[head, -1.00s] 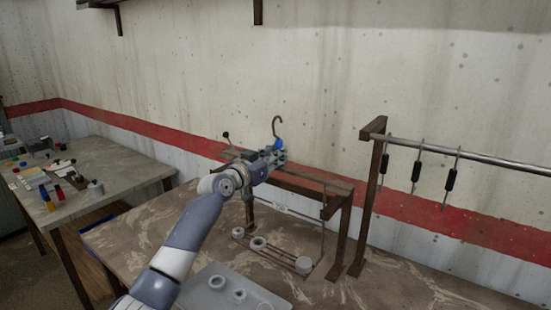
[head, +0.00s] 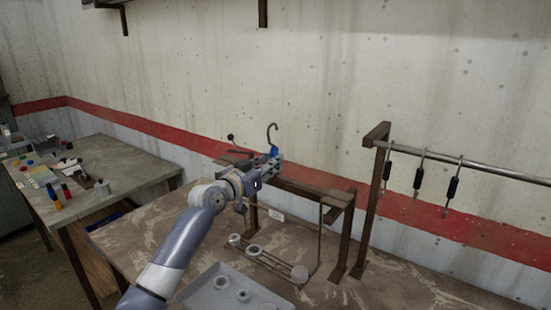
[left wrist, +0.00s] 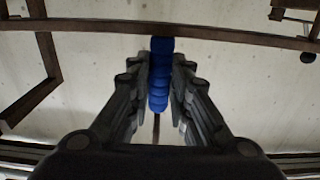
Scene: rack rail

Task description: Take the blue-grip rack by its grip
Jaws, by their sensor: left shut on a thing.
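The blue grip (left wrist: 160,75) of the rack stands between the two fingers of my left gripper (left wrist: 160,88) in the left wrist view, with a finger against each side. In the head view the blue grip (head: 274,151) shows just past the fingertips of my left gripper (head: 270,160), with a dark hook (head: 271,133) curving up above it. Below, the rack's thin rod (head: 320,240) and its low bar with several pale rings (head: 253,250) hang or rest near the table; which cannot be told. My right gripper is not in view.
A brown stand (head: 345,225) stands around the rack. To the right, a metal rail (head: 480,165) carries several dark-gripped hooks (head: 453,187). A grey tray (head: 195,293) with rings lies in front. A second table (head: 120,160) with small objects is at left.

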